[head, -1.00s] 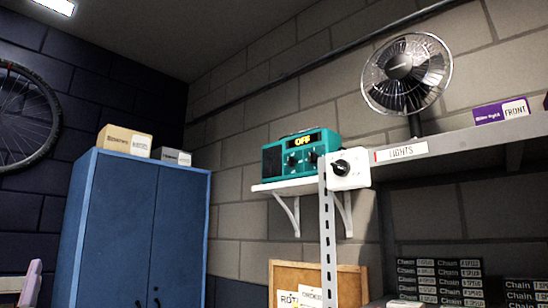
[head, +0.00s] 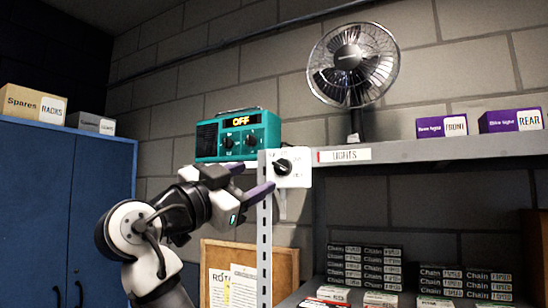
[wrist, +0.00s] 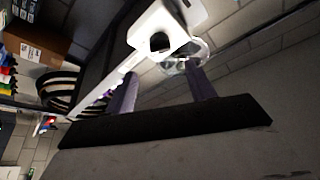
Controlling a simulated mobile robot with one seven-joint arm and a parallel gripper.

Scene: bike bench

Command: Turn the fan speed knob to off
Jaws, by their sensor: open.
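The fan speed knob (head: 283,166) is a black dial on a white box (head: 297,180) at the left end of the shelf, beside the metal post. The fan (head: 352,65) stands on the shelf above and to the right. My gripper (head: 256,178) is open and empty, just left of the box, with its purple-grey fingers pointing toward it. In the wrist view the knob (wrist: 160,42) shows beyond my two fingertips (wrist: 161,70), apart from them. The markings around the knob are too small to read.
A teal radio (head: 238,136) reading OFF sits on a small shelf behind my gripper. The perforated post (head: 264,245) stands below the box. Purple light boxes (head: 442,126) are on the shelf (head: 400,151), and chain boxes (head: 365,265) below. A blue cabinet (head: 65,200) is at left.

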